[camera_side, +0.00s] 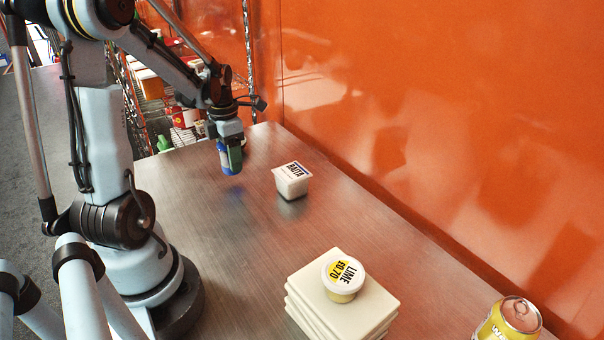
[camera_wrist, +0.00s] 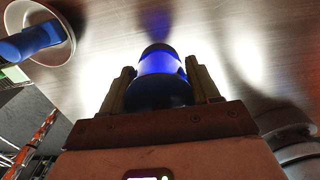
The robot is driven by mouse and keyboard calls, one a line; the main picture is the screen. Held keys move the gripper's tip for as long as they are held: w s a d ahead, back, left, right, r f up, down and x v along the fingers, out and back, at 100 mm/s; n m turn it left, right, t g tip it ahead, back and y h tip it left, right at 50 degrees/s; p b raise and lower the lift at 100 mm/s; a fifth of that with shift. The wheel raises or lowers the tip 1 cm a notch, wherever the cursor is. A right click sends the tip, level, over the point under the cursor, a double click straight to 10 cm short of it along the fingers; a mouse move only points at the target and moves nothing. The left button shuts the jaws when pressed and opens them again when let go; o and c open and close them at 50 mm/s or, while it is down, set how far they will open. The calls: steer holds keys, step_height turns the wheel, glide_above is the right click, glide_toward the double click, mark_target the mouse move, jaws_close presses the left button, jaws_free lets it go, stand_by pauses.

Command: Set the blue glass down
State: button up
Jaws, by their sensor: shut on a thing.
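The blue glass (camera_side: 228,166) is in my gripper (camera_side: 230,150) over the left part of the metal counter in the side view. The gripper's jaws hide much of it. Its lower end seems a little above the counter, with a faint bluish reflection below. In the wrist view, the glass (camera_wrist: 160,72) sits between the two fingers of my gripper (camera_wrist: 160,88), which are shut on its sides. Its lit blue body shows above a dark blue part.
A white raita tub (camera_side: 292,181) stands right of the glass. A lime tub (camera_side: 343,278) sits on stacked pale tiles (camera_side: 375,300) in front, with a yellow can (camera_side: 508,322) at lower right. An orange wall (camera_side: 450,110) bounds the counter. The counter (camera_side: 240,240) between is clear.

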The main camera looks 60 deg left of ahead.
steer(key=shift+f, duration=1.45)
steer(key=shift+f, duration=0.15)
steer(key=o, duration=1.2)
